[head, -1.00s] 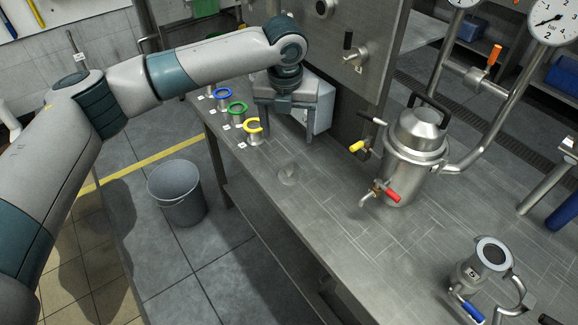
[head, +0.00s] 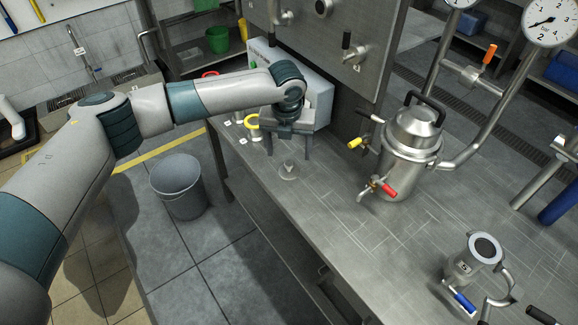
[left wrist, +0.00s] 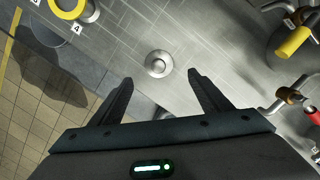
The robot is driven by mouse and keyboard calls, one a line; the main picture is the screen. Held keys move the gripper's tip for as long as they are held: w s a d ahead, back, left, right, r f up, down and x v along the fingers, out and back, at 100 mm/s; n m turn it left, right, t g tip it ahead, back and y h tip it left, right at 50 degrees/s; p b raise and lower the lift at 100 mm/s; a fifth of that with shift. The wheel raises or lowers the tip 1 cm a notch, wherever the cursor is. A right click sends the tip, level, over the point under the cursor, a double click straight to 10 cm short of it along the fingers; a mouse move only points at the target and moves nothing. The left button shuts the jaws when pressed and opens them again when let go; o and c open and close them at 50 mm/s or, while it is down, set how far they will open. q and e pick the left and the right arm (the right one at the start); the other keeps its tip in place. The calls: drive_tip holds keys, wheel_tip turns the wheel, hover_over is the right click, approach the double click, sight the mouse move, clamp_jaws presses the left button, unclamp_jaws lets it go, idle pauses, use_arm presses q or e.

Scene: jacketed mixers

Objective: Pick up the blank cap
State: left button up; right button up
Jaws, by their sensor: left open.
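The blank cap (head: 288,172) is a small round metal disc with a raised middle, lying flat on the steel table (head: 345,235). In the left wrist view the cap (left wrist: 159,64) lies just beyond the fingertips, near the line midway between them. My left gripper (head: 290,156) points down at the table, open and empty, just behind the cap in the head view. In the left wrist view its two fingers (left wrist: 160,79) are spread apart and do not touch the cap. My right gripper is not in view.
A yellow ring-topped fitting (head: 252,122) stands behind the gripper at the left table edge. A steel jacketed vessel (head: 411,150) with red and yellow valve handles stands to the right. A grey bucket (head: 178,187) stands on the floor.

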sight(289, 163)
use_arm(q)
drive_tip(key=shift+w+f, duration=0.15)
drive_tip(key=shift+f, duration=0.6)
drive_tip(key=shift+w+f, duration=0.1)
drive_tip(key=shift+f, duration=0.65)
drive_tip(key=shift+p, duration=0.3)
drive_tip(key=shift+w+f+p, duration=0.2)
drive_tip(key=shift+f+p, duration=0.2)
drive_tip(key=shift+f, duration=0.05)
drive_tip(key=f, duration=0.1)
drive_tip(key=f+p, duration=0.1)
drive_tip(key=f, duration=0.1)
drive_tip(key=shift+w, duration=0.35)
drive_tip(key=shift+w+f, duration=0.15)
drive_tip(key=shift+f, duration=0.4)
drive_tip(key=c, duration=1.3)
